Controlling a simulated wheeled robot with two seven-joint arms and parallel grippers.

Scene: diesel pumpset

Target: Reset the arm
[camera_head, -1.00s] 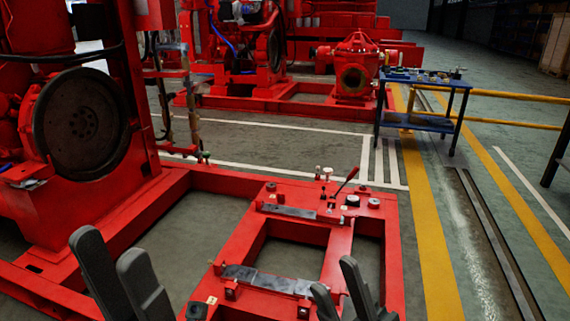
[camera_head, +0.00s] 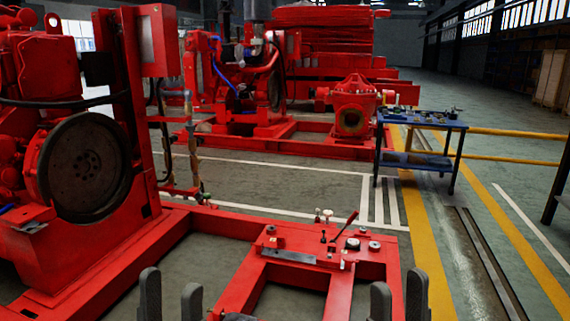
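My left gripper (camera_head: 171,300) shows at the bottom of the head view, left of centre. Its two dark grey fingers point up and stand apart, with nothing between them. My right gripper (camera_head: 399,300) shows at the bottom, right of centre. Its fingers also stand apart with nothing between them. Both appear in front of the red base frame (camera_head: 260,268). The rest of both arms is outside the picture.
A red diesel engine with a dark flywheel (camera_head: 85,168) stands at the left. Small parts and a red-handled lever (camera_head: 345,227) sit on the frame. A blue table (camera_head: 420,160) stands behind, beside yellow rails (camera_head: 515,133). Open floor lies at the right.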

